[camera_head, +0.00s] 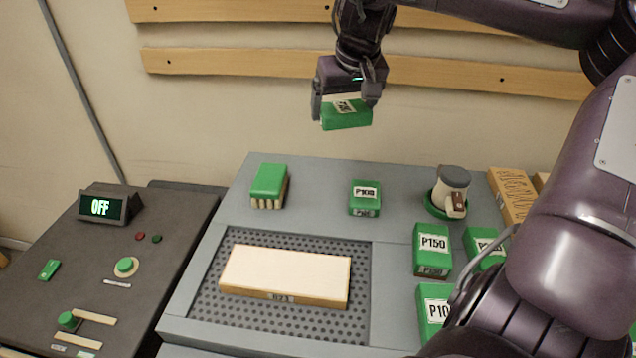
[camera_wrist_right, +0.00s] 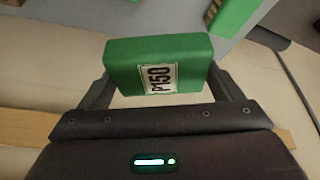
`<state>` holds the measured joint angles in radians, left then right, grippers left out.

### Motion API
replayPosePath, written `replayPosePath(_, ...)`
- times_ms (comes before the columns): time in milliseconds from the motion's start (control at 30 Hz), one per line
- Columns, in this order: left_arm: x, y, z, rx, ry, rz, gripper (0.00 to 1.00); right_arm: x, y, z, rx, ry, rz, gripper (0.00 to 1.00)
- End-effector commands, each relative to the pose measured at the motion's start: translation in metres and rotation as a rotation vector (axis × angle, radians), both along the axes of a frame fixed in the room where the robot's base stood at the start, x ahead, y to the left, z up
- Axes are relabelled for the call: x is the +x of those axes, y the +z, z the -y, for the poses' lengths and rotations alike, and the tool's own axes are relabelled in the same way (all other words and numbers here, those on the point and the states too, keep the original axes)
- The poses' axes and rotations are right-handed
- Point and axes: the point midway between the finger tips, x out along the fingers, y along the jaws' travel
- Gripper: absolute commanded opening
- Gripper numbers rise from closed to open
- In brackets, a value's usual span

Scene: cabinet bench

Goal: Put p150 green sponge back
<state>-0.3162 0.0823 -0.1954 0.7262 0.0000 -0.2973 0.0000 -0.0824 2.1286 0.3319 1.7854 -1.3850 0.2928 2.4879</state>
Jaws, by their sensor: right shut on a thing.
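My right gripper (camera_head: 345,100) is shut on a green sponge (camera_head: 346,117), held high above the back of the bench, in front of the wall. In the right wrist view the sponge (camera_wrist_right: 165,62) sits between the two fingers, and its white label reads P150. Another green block labelled P150 (camera_head: 432,262) stands on the right part of the bench. A smaller green block (camera_head: 364,208) with a P-label, hard to read, stands at the back middle. My left gripper is not in view.
A wooden block (camera_head: 285,272) lies on the perforated panel (camera_head: 210,300). A green-topped brush (camera_head: 269,186) and a mug (camera_head: 452,185) stand behind. More green blocks and wooden pieces (camera_head: 510,195) are at right, partly hidden by my arm. A control panel (camera_head: 115,265) reading OFF is left.

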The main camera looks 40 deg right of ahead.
Motion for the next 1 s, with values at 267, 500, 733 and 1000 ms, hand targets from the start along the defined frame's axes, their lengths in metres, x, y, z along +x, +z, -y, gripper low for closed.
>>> replayPosePath(267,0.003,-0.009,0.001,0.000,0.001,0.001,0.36,0.026,0.005,-0.039,-0.001,-0.012,-0.003,0.65)
replayPosePath(500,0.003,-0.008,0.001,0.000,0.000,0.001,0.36,0.026,-0.045,-0.041,0.004,-0.011,-0.007,0.65)
replayPosePath(733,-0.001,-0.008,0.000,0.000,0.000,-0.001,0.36,0.025,-0.106,-0.041,0.004,-0.012,-0.006,0.65)
replayPosePath(1000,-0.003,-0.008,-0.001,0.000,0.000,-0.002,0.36,0.026,-0.146,-0.041,0.001,-0.011,-0.001,0.65)
